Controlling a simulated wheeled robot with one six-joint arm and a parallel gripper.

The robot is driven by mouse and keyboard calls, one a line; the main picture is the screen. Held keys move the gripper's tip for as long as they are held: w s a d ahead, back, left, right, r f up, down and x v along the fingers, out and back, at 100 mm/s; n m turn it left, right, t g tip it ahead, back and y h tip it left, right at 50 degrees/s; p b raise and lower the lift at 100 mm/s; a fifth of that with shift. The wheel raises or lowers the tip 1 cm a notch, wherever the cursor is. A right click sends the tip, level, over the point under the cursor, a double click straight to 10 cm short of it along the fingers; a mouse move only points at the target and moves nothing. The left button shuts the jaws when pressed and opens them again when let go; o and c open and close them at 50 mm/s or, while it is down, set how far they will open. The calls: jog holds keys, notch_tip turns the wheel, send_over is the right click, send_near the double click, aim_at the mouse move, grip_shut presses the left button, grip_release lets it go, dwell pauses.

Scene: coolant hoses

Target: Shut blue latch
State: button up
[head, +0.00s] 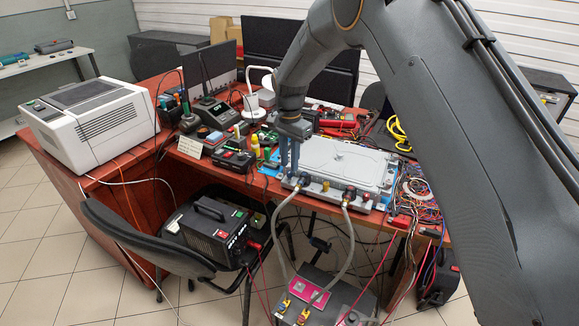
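A flat silver-grey metal unit (345,163) lies on the red workbench. Two grey hoses run down from its front edge: the left hose (283,207) and the right hose (349,232). Their end fittings sit along that edge, the left fitting (301,183) and the right fitting (350,192). My gripper (289,170) points down at the unit's left front corner, just above and behind the left fitting. Its two fingers are slim and blue-grey; the gap between them is too small to judge. I cannot make out a blue latch for certain; it may be hidden by the fingers.
The grey pump box (325,296) with yellow and pink parts stands on the floor below. Tangled wires (420,205) lie right of the unit, and tools crowd the bench to its left. A black chair (150,240) stands at front left. My arm covers much of the right side.

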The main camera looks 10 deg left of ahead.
aim_at(290, 174)
jog(key=shift+f+p, duration=0.3)
jog(key=shift+f, duration=1.25)
